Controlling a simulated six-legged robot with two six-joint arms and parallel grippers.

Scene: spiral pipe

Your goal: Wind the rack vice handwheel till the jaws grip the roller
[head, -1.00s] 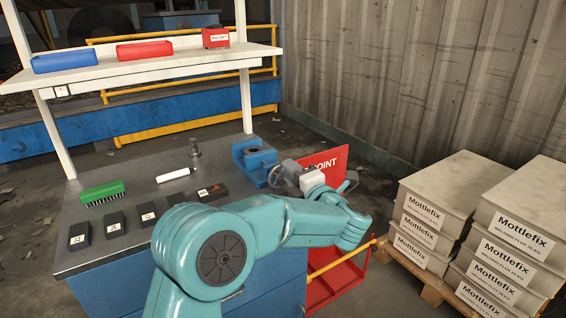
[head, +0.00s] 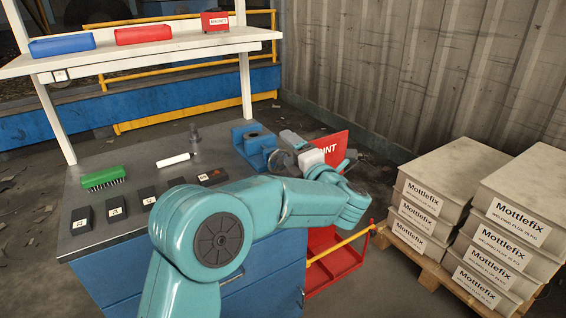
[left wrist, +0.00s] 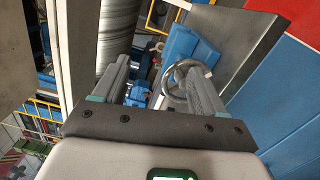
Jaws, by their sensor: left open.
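The blue rack vice (head: 252,148) stands on the right end of the grey bench top, with a dark round part in its top. Its metal handwheel (head: 281,161) faces my left gripper (head: 285,141) and also shows in the left wrist view (left wrist: 168,88). There, the open left gripper (left wrist: 157,66) has its two fingers spread, with the wheel rim at the right finger, partly between the fingers. I cannot tell whether they touch. The vice body (left wrist: 190,48) lies beyond the wheel. I cannot clearly pick out the roller or whether the jaws touch it. My right gripper is out of view.
The bench top (head: 135,168) holds a green brush (head: 104,178), a white marker (head: 174,160), a dark grey fitting (head: 194,134) and several black blocks. A red sign (head: 333,146) stands behind my gripper. Stacked Mottlefix boxes (head: 440,180) stand to the right.

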